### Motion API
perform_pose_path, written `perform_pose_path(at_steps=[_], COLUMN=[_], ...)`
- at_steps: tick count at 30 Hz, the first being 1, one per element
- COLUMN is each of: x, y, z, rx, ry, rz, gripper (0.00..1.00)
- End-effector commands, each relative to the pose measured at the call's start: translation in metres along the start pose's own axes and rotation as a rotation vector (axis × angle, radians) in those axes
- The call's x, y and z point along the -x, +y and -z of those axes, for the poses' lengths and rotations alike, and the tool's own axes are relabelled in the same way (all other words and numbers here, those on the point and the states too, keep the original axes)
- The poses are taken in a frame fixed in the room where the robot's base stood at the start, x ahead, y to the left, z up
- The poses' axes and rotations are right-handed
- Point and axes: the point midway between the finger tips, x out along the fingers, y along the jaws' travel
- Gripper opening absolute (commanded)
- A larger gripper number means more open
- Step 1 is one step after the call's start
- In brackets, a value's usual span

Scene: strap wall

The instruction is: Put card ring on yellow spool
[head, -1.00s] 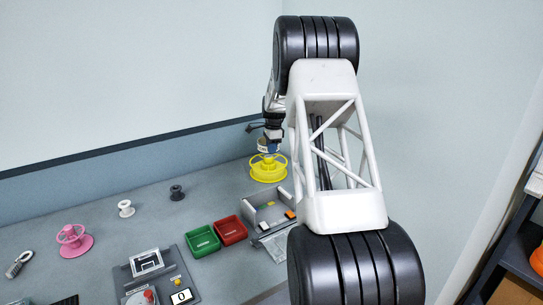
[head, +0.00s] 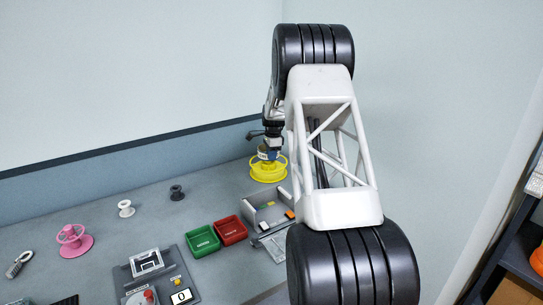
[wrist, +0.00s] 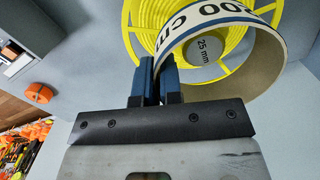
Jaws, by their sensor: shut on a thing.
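The card ring (wrist: 266,62) is a wide band, tan inside, with white, blue and black print outside. My gripper (wrist: 160,75) has its blue fingers shut on the ring's wall. The yellow spool (wrist: 146,22) lies behind the ring in the wrist view. Its grey hub face, marked 25 mm (wrist: 207,50), shows inside the ring's opening. In the head view the yellow spool (head: 268,174) stands at the back of the bench, with my gripper (head: 267,154) right over it. The ring is at the spool's top there; I cannot tell whether it touches or how deep it sits.
A grey tray (head: 262,216) stands just in front of the spool. Green (head: 203,240) and red (head: 231,230) bins are left of it. A black spool (head: 177,192), a white spool (head: 125,208) and a pink spool (head: 75,240) stand farther left. The wall is close behind.

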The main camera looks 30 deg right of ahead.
Motion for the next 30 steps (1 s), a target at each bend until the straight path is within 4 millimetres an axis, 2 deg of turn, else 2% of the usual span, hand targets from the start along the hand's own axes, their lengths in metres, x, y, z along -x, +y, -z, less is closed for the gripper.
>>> perform_pose_path(at_steps=[26, 27, 30], x=[-0.011, -0.011, -0.011], y=[0.0, 0.0, 0.0], z=[0.001, 0.001, 0.001], rx=[0.0, 0.0, 0.0], ry=[0.0, 0.0, 0.0], rz=[0.001, 0.001, 0.001], gripper=[0.0, 0.09, 0.25])
